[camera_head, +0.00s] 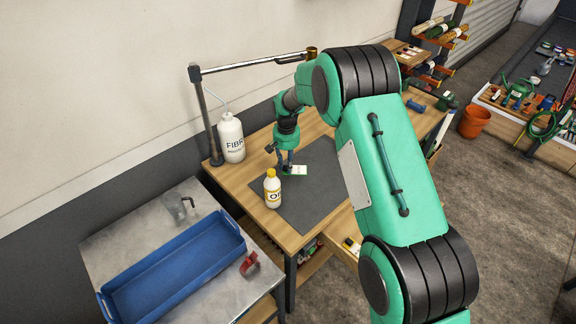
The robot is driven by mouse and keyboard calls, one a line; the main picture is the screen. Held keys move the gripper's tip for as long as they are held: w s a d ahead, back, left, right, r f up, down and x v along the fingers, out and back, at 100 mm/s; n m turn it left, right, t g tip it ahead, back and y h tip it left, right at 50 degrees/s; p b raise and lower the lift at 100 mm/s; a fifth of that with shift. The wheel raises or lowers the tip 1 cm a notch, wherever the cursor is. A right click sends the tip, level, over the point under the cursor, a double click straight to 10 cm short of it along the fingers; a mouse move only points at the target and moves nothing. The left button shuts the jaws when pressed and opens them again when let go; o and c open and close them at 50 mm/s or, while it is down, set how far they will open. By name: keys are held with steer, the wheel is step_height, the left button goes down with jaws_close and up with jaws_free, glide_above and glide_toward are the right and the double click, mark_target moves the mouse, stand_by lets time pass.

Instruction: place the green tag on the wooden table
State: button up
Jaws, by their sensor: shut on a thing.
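The green tag (298,170), with a white face and green edges, is at my gripper's fingertips over the dark mat on the wooden table (237,181). My gripper (286,168) points down and is shut on the tag's left end. From this angle I cannot tell whether the tag touches the mat or hangs just above it. My arm covers the right part of the table.
A yellow-capped bottle (272,188) stands close in front of my gripper. A white bottle (231,138) and a lamp post (204,115) stand behind left. The dark mat (310,205) is clear in front of the tag. A blue tray (172,268) lies on the metal table.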

mark_target(287, 182)
steer(key=shift+f, duration=0.1)
steer(key=shift+f+b, duration=1.5)
steer(key=shift+f, duration=1.75)
steer(key=shift+f, duration=0.4)
steer(key=o, duration=1)
steer(key=shift+c, duration=0.2)
steer(key=shift+r, duration=0.1)
step_height(287, 182, up, 12)
steer(key=shift+f, duration=0.1)
